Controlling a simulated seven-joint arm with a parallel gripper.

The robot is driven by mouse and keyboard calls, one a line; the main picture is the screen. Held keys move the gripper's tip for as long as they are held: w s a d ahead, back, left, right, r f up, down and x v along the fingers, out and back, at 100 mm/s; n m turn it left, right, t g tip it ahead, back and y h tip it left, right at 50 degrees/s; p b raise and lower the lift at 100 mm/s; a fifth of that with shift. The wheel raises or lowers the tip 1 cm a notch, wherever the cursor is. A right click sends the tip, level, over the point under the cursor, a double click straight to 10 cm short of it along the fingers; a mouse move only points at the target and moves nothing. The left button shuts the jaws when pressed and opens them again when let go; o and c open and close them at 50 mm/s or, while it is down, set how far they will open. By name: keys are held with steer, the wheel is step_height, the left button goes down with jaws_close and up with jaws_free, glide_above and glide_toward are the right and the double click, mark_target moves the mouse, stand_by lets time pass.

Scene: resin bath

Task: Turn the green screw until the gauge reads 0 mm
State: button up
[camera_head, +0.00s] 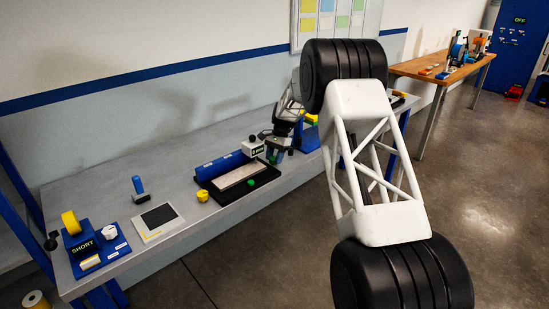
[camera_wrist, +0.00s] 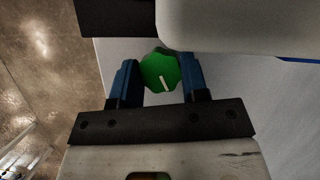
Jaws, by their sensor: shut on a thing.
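A green screw (camera_wrist: 160,70) with a faceted knob and a white pointer line sits between the two blue fingers of my gripper (camera_wrist: 160,78) in the wrist view. The fingers are shut on its sides. In the head view my gripper (camera_head: 275,154) reaches down at the right end of the black resin bath (camera_head: 206,184). A second green screw (camera_head: 251,183) stands at the bath's front edge, apart from my gripper.
A blue roller (camera_head: 222,165) lies along the back of the bath. A yellow knob (camera_head: 202,196), a grey-white plate (camera_head: 145,234) and a blue SHORT stand (camera_head: 112,251) are on the bench to the left. A blue object (camera_head: 308,139) is close right of my gripper.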

steer(key=shift+n, duration=0.5)
steer(key=o, duration=0.9)
steer(key=shift+o, duration=0.2)
steer(key=shift+r, duration=0.1)
steer(key=v, duration=0.7)
steer(key=shift+w+r, duration=0.15)
steer(key=shift+r, duration=0.15)
steer(key=shift+r, duration=0.1)
